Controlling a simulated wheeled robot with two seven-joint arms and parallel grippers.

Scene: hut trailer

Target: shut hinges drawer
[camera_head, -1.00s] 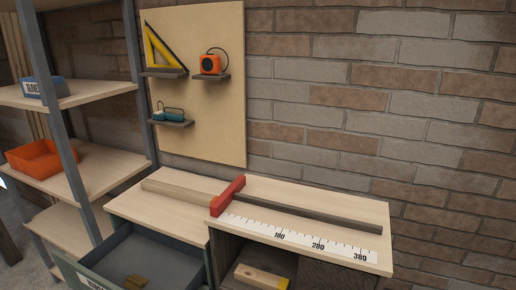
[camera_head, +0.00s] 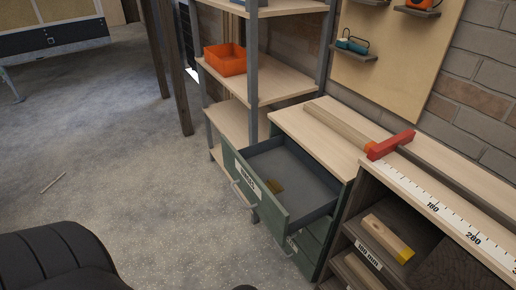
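The hinges drawer (camera_head: 255,196) is the open top drawer of a green cabinet under a wooden worktop. It is pulled well out toward the left. A white label on its front shows, but is too small and slanted to read surely. A metal handle (camera_head: 243,197) sits on the front. The drawers below (camera_head: 303,250) look closed. Neither gripper shows in view. A black rounded shape at the bottom left looks like part of my own body.
A shelf unit with an orange bin (camera_head: 226,60) stands behind the drawer. The worktop (camera_head: 315,135) holds a wooden bar, a red stop (camera_head: 390,145) and a ruler. A cubby at right holds a wood block (camera_head: 387,238). Concrete floor (camera_head: 120,150) left of the drawer is mostly clear.

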